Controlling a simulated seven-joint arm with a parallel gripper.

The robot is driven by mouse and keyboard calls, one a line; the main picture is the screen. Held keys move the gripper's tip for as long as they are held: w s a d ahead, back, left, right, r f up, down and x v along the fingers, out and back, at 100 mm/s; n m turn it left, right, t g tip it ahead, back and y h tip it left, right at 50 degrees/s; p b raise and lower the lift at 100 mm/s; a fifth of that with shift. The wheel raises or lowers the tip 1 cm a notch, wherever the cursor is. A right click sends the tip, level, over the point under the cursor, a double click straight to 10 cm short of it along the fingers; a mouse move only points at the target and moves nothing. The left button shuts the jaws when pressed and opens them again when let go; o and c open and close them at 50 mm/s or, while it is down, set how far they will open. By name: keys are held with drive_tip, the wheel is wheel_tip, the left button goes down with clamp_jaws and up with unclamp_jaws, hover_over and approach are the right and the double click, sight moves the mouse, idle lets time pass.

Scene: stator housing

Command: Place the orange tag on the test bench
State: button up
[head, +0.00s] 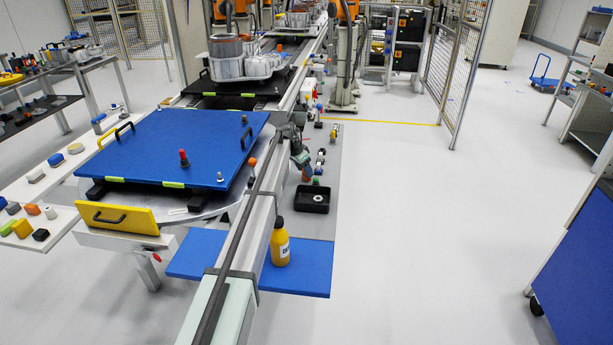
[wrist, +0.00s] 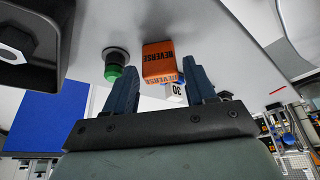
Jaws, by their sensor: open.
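In the wrist view the orange tag (wrist: 158,58), a small block lettered "REVERSE", lies on a pale grey surface. It shows between the tips of my open gripper (wrist: 158,64), with a gap on the left and its right edge near the right finger. I cannot tell if it is between the fingers or just beyond them. Which surface is the test bench is unclear.
A green-capped button (wrist: 115,64) stands left of the tag. A black tray (head: 312,199) holding a nut is close by. A yellow bottle (head: 279,243) stands on the blue mat (head: 310,262). Several small parts line the grey shelf.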

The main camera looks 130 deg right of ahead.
drive_tip(key=shift+x, duration=1.4)
drive_tip(key=shift+s, duration=0.1)
drive_tip(key=shift+c, duration=0.4)
drive_tip(key=shift+r, duration=0.1)
drive_tip(key=c, duration=0.7)
drive_tip(key=shift+c, duration=0.2)
drive_tip(key=shift+r, duration=0.1)
